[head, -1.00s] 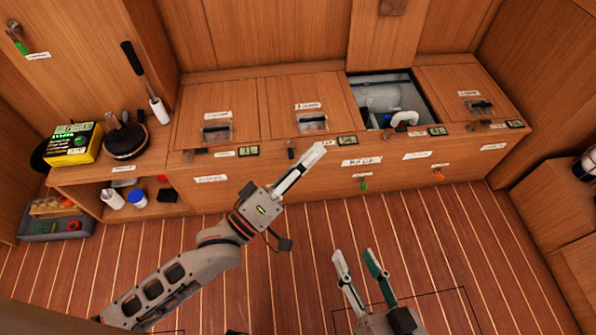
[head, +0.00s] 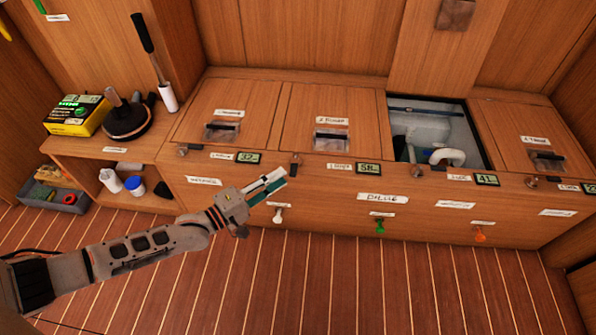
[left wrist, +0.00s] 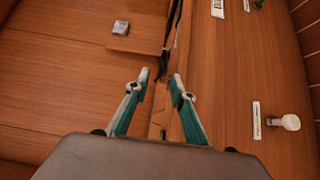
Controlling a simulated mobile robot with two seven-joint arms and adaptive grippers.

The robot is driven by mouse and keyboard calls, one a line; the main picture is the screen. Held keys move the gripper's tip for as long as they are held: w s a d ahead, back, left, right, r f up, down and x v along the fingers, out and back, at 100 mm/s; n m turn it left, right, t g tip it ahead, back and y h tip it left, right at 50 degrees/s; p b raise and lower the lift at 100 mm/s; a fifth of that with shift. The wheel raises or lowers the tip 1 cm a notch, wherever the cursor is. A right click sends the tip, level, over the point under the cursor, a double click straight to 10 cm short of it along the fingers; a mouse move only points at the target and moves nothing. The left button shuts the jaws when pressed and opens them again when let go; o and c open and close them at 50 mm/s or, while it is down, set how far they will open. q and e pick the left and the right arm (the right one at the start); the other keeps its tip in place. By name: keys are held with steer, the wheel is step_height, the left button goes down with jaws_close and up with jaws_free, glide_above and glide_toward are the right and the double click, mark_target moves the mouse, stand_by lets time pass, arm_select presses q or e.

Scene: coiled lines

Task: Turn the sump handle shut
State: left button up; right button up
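Three small handles stick out of the front panel of the wooden bench. The white handle (head: 278,215) is at left, the green handle (head: 380,227) in the middle and the orange handle (head: 480,236) at right. Their labels are too small to read, so I cannot tell which is the sump handle. My left gripper (head: 277,183) is open and empty, just above the white handle and apart from it. In the left wrist view, the gripper (left wrist: 161,84) points along the bench edge, with the white handle (left wrist: 290,122) to its right and the green one (left wrist: 257,4) farther up.
The bench top has an open hatch (head: 391,130) with a white pipe (head: 447,156). Small latches and displays line its front edge. A yellow box (head: 78,116) stands on the left shelf. A grey bin (head: 50,198) sits below. The striped floor (head: 330,285) in front is clear.

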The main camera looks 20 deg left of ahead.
mark_target(294, 169)
arm_select(q)
steer(key=x, duration=0.2)
steer(key=b+x, duration=0.1)
steer(key=x, duration=0.2)
steer(key=shift+s+f, duration=0.1)
steer(key=shift+f, duration=0.1)
steer(key=shift+w+d+r, duration=0.15)
steer(key=shift+w+d, duration=0.15)
steer(key=shift+w, duration=0.2)
arm_select(e)
steer(key=shift+s+a+m, duration=0.1)
steer(key=shift+a+m, duration=0.5)
steer(key=shift+m, duration=0.5)
arm_select(q)
jaws_close()
